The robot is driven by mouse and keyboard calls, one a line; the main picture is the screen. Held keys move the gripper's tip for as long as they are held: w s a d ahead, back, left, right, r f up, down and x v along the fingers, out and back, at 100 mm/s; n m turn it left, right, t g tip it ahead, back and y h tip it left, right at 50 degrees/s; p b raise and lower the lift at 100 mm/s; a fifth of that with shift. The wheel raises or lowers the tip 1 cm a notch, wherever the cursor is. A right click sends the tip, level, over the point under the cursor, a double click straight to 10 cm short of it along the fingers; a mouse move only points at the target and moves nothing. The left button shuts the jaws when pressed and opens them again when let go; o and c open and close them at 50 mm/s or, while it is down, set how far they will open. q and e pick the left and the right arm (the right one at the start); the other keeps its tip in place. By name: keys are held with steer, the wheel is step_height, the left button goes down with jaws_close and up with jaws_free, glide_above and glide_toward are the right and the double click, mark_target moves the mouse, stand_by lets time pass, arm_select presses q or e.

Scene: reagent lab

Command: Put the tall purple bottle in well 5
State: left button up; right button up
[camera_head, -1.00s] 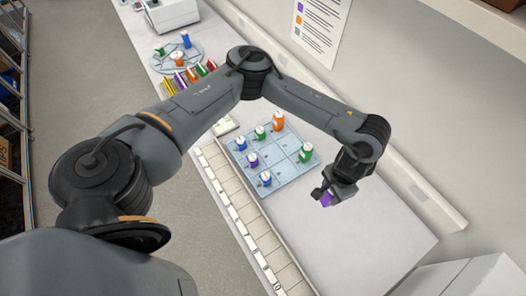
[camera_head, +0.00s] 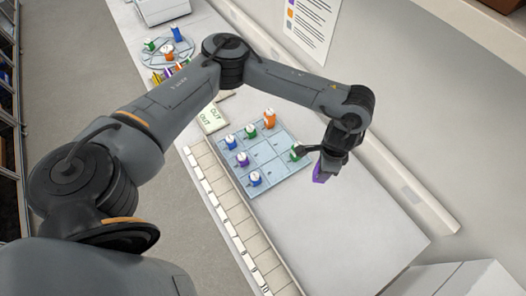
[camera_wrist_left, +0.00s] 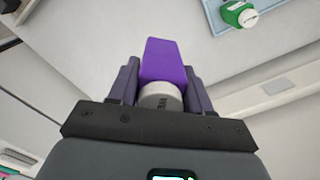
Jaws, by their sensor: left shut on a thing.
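My left gripper (camera_head: 324,157) is shut on the tall purple bottle (camera_head: 319,173), which hangs tilted just right of the blue tray. In the left wrist view the purple bottle (camera_wrist_left: 165,62) sits between the two fingers (camera_wrist_left: 160,88), its grey-white cap toward the palm. The blue tray of wells (camera_head: 272,150) holds several bottles: blue, green, orange and a small purple one (camera_head: 242,160). The gripper partly hides a green bottle (camera_head: 296,152) at the tray's right edge. The well numbers are too small to read. My right gripper is not in view.
A row of numbered slots (camera_head: 222,205) runs along the bench's front edge. A round rack (camera_head: 165,50) with bottles and a white machine (camera_head: 160,10) stand at the far end. An "OUT" card (camera_head: 212,118) lies beyond the tray. The white bench (camera_head: 330,225) nearer than the tray is clear.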

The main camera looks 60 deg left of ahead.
arm_select(q)
steer(key=w+a+f+m+b, duration=0.2)
steer(key=w+a+f+m, duration=0.15)
steer(key=a+m, duration=0.75)
steer(key=shift+n, duration=0.6)
steer(key=shift+s+a+f+b, duration=0.2)
steer(key=shift+s+a+f, duration=1.3)
steer(key=shift+a+f, duration=1.45)
steer(key=shift+s+a+f+b, duration=0.2)
steer(key=shift+s+a+f, duration=1.25)
steer(key=shift+a+f, duration=1.45)
steer(key=shift+s+a+f+b, duration=0.2)
steer(key=shift+s+a+f, duration=1.3)
steer(key=shift+a+f, duration=1.4)
steer(key=shift+d+f, duration=0.3)
steer(key=shift+f, duration=0.15)
